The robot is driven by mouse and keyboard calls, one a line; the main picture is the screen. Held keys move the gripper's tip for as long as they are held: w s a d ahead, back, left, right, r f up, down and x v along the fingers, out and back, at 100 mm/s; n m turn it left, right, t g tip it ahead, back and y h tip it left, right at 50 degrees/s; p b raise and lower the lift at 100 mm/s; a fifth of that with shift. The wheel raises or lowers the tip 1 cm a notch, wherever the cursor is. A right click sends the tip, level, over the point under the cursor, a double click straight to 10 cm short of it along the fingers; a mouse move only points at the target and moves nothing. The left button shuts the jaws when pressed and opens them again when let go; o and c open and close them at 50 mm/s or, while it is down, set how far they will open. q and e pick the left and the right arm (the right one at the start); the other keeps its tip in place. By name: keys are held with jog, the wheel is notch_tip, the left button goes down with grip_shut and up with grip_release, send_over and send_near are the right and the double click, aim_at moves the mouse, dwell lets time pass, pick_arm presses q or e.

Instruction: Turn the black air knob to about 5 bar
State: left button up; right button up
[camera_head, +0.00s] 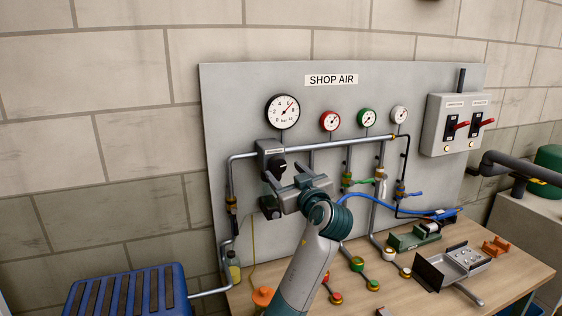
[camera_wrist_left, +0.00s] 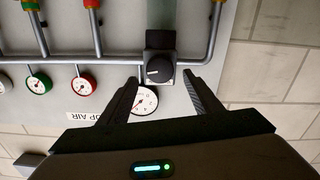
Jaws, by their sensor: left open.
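The black air knob (camera_head: 279,165) sits on the front of a grey regulator body (camera_head: 270,149) on the panel. In the left wrist view the knob (camera_wrist_left: 159,70) shows a pale pointer line. My left gripper (camera_head: 287,173) is open and empty, its fingertips close to the knob. In the left wrist view the fingertips (camera_wrist_left: 160,79) lie to either side of the knob; I cannot tell whether they touch it. The large white gauge (camera_head: 282,111) above the knob has its needle pointing up and right, seemingly near the 6; the exact reading is too small. My right gripper is out of view.
Small red (camera_head: 330,121), green (camera_head: 367,118) and white (camera_head: 399,115) gauges sit right of the large one. Pipes (camera_head: 330,146) run across the panel beside the knob. A switch box (camera_head: 455,124) is at right. Fittings and a tray (camera_head: 455,266) lie on the bench.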

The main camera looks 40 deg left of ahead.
aim_at(279, 167)
pick_arm(q)
jog(key=shift+p+x, duration=0.65)
jog(key=shift+x, duration=1.3)
jog(key=shift+f, duration=0.1)
jog(key=c, duration=1)
